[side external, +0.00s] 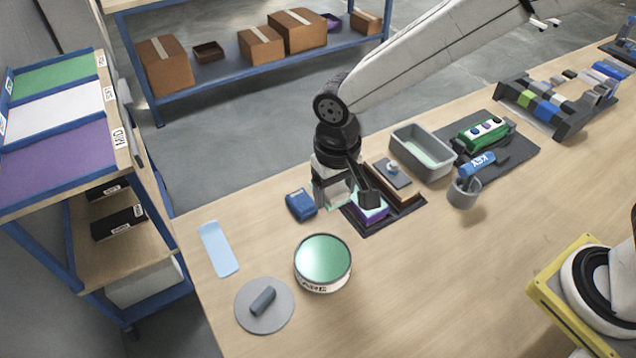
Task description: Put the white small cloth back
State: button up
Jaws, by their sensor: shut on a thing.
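My gripper (343,200) points down at the left end of a dark tray (379,229) on the wooden table. It is shut on a pale, whitish-green item (335,190) that is mostly hidden by the fingers; I cannot tell whether this is the small white cloth. A purple block with a pale top (371,208) sits in the tray, right beside the dark finger. A white panel (55,112) lies between a green and a purple one on the blue rack at left, with labels along its edge.
A blue block (300,205) stands just left of my gripper. A round green-topped tin (323,262), a grey disc (264,305) and a light blue strip (219,249) lie nearer the front. A grey bin (422,152) and a grey cup (464,194) stand to the right. The front middle table is clear.

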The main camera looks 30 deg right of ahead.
jog(key=shift+s+a, duration=0.7)
jog(key=shift+s, duration=0.6)
send_over(274, 224)
jog(key=s, duration=0.1)
jog(key=f, duration=0.8)
jog(key=shift+d+f, duration=0.25)
jog(key=shift+d, duration=0.1)
jog(key=shift+w+a+f, duration=0.15)
jog(key=shift+w+f, duration=0.15)
jog(key=shift+f, duration=0.1)
jog(key=shift+w+a+f, duration=0.15)
jog(key=shift+w+f, duration=0.1)
jog(key=shift+f, duration=1.55)
jog(key=shift+f, duration=0.1)
